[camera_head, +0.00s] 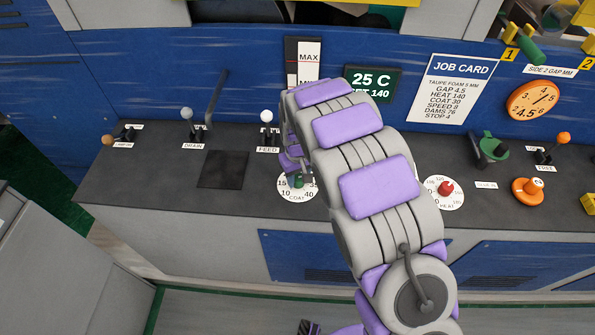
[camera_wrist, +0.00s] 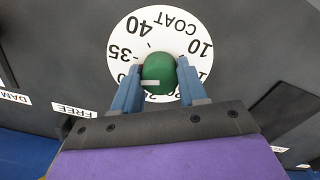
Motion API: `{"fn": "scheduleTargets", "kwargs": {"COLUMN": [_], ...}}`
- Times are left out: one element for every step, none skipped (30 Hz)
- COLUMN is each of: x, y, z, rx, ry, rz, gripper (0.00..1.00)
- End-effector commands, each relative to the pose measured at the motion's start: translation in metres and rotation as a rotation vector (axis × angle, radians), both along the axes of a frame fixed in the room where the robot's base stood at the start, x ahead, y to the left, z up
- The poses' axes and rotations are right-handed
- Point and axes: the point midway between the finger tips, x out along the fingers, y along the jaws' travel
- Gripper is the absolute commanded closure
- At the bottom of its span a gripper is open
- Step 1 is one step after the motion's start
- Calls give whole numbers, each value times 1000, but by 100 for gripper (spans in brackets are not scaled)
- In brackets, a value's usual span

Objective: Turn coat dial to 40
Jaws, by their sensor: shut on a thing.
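The coat dial (camera_head: 285,190) is a white numbered disc on the dark counter, partly behind my arm. In the wrist view the dial (camera_wrist: 125,35) appears turned round, with 40, 35, 10 and COAT readable. Its green knob (camera_wrist: 160,70) sits in the middle, between the two blue fingers of my gripper (camera_wrist: 160,82), which is shut on it. A pale mark on the knob points left in the wrist view, below the 35. The numbers nearest the gripper are partly hidden. The knob (camera_head: 298,181) also shows in the head view.
The heat dial (camera_head: 441,192) with a red knob lies to the right of my arm. The feed lever (camera_head: 266,117) and drain lever (camera_head: 188,117) stand to the left. The job card (camera_head: 454,88) on the blue panel reads COAT 30. A dark square plate (camera_head: 222,169) lies left of the dial.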

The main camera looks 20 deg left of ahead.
Motion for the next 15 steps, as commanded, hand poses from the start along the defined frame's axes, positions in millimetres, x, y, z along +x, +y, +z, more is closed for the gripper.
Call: {"fn": "scheduleTargets", "kwargs": {"x": [1, 1, 1, 1, 1, 1, 1, 1, 1, 1, 1, 1, 1, 1, 1], "y": [0, 0, 0, 0, 0, 0, 0, 0, 1, 1, 1, 1, 1, 2, 2], "z": [5, 4, 4, 4, 4, 4, 4, 4, 4, 4, 4, 4, 4, 4, 4], "rx": [1, 0, 0, 0, 0, 0, 0, 1, 2, 1, 2, 2, 2, 3, 3], "ry": [-4, -3, -2, -2, -2, -3, -3, -3, -3, -4, -5, -6, -7, -7, -7], "rz": [-44, -73, -111, -140, -168, -206, -235, -264, -302, -330, -358, -395, -423, -452, -490], "gripper": [89, 89, 89, 89, 89, 89, 89, 89, 89, 89, 89, 89, 89, 89, 89]}}
